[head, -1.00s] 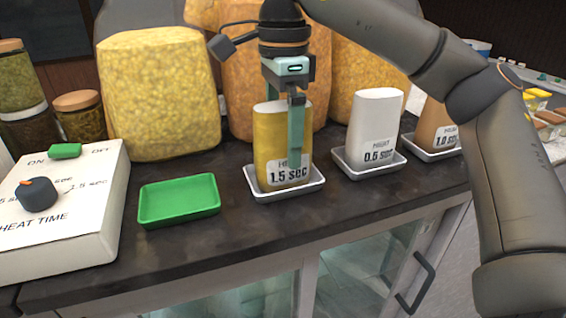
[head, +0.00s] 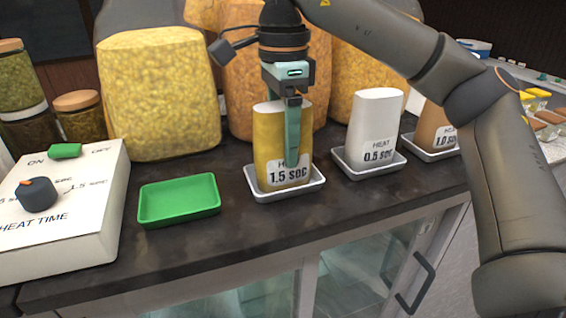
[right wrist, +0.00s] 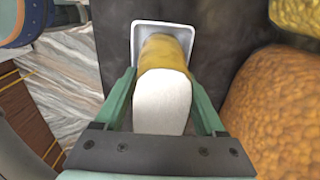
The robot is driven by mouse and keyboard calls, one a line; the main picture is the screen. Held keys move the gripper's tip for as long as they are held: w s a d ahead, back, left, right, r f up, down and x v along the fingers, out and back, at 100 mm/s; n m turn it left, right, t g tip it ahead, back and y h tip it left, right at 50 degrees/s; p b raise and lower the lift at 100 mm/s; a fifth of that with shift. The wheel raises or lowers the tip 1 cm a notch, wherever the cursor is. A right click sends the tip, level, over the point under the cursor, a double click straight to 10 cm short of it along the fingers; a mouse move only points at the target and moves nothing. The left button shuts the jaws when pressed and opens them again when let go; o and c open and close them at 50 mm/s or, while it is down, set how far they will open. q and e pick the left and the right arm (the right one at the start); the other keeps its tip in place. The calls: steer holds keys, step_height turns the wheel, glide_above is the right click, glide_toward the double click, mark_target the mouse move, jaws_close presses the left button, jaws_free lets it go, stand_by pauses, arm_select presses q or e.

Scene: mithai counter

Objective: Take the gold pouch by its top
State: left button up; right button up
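The gold pouch (head: 267,143), labelled 1.5 sec, stands upright in a small white tray (head: 287,192) on the counter. Its pale top (right wrist: 162,103) faces the camera in the right wrist view, and its gold side (right wrist: 163,53) shows beyond. My right gripper (head: 292,158) points down at the pouch, with one finger in front of it in the head view. In the right wrist view its two fingers stand one on each side of the pouch, with narrow gaps beside the top. The far finger is hidden in the head view. My left gripper is not in view.
A white pouch (head: 375,120) and a brown pouch (head: 436,118) stand in trays to the right. A green tray (head: 180,201) lies left, beside the heat-time box (head: 75,245). Large filled sacks (head: 157,95) stand close behind. The counter front is clear.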

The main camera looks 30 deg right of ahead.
jaws_close()
stand_by(0.3)
steer(key=shift+r, duration=0.1)
